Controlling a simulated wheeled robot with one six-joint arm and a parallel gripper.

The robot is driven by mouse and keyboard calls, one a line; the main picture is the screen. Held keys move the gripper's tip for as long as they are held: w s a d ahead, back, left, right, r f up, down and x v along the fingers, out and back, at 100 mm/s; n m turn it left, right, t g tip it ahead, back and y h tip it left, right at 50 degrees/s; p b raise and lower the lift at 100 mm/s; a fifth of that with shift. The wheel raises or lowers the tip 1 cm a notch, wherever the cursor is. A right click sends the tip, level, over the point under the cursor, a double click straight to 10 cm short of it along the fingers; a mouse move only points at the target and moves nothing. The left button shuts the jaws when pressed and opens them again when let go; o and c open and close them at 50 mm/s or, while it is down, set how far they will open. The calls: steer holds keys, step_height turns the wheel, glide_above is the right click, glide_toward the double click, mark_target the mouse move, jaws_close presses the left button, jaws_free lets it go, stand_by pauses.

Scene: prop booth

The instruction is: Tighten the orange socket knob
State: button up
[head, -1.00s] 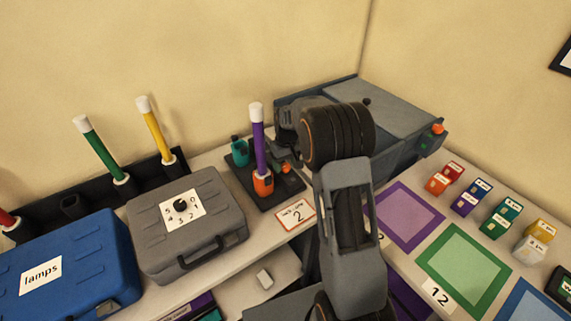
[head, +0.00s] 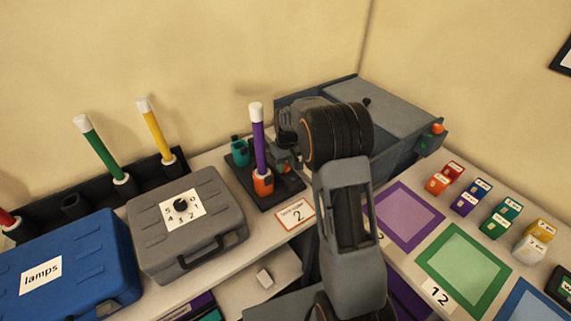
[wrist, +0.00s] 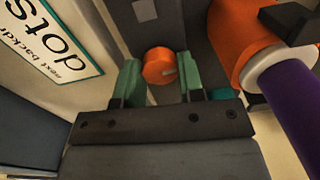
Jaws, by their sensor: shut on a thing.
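The orange socket (head: 263,184) stands on a dark base plate (head: 282,192) and holds an upright purple rod (head: 258,145) with a white tip. In the wrist view the orange socket (wrist: 245,40) and the purple rod (wrist: 288,100) are at the right. The gripper is shut on the knob. In the head view my gripper (head: 287,160) is beside the socket, and my arm and wrist hide much of it.
A teal socket (head: 239,153) stands behind the orange one. A "2" card (head: 295,214) lies in front of the plate. A grey case (head: 190,240) with a dial and a blue "lamps" case (head: 70,265) stand left. A large grey box (head: 400,115) stands behind my arm.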

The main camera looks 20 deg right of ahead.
mark_target(287, 165)
steer(key=shift+m, duration=2.9)
steer(key=shift+r, duration=0.1)
steer(key=o, duration=0.9)
steer(key=r, duration=1.3)
steer(key=shift+s+d+r, duration=0.1)
steer(key=shift+d+r, duration=0.2)
steer(key=shift+r, duration=0.05)
